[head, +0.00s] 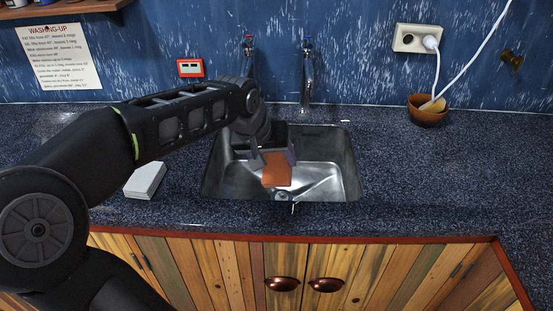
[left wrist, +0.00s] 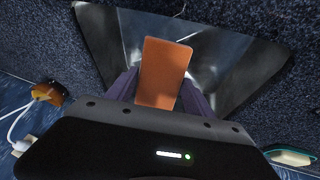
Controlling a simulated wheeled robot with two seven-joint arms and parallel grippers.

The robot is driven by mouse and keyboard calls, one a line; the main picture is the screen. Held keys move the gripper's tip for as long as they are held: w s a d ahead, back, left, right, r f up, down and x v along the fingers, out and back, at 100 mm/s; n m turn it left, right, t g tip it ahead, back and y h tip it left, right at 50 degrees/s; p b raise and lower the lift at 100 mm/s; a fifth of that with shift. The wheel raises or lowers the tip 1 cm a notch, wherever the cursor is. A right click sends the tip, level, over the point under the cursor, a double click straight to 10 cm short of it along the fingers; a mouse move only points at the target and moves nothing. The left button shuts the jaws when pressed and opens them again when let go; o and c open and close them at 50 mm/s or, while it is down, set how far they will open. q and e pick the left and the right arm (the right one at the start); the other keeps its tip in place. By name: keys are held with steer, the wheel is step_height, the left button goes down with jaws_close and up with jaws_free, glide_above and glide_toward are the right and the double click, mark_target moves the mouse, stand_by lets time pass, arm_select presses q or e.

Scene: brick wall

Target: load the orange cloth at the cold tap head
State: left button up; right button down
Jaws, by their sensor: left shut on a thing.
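The orange cloth (head: 277,172) is a small flat rectangle held over the sink (head: 345,170). My left gripper (head: 274,158) is shut on it, with one finger on each side. In the left wrist view, the cloth (left wrist: 163,72) stands out between the fingers of the left gripper (left wrist: 158,90), with the steel basin behind it. Two chrome taps stand behind the sink: a left tap (head: 249,58), partly hidden by my left arm, and a right tap (head: 307,80). My right gripper is not in view.
A brown bowl (head: 426,117) stands at the back right below a socket (head: 417,38) with a white cable. A pale block (head: 146,180) lies left of the sink. A red-framed plate (head: 190,68) is on the wall. The counter right of the sink is clear.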

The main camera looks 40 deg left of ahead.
arm_select(q)
steer(key=shift+w, duration=0.2)
steer(key=shift+w+f, duration=0.2)
steer(key=shift+w, duration=0.6)
steer(key=w+a+f+p, duration=0.1)
steer(key=w+f+p, duration=0.1)
steer(key=w, duration=1)
steer(key=shift+a+f, duration=0.25)
steer(key=shift+a, duration=0.05)
steer(key=shift+s, duration=0.15)
steer(key=s+d+b, duration=0.1)
steer(key=s+b, duration=0.1)
steer(key=s, duration=0.5)
steer(key=shift+s+b, duration=0.3)
steer(key=shift+s, duration=0.1)
steer(key=shift+r, duration=0.1)
stand_by(1.1)
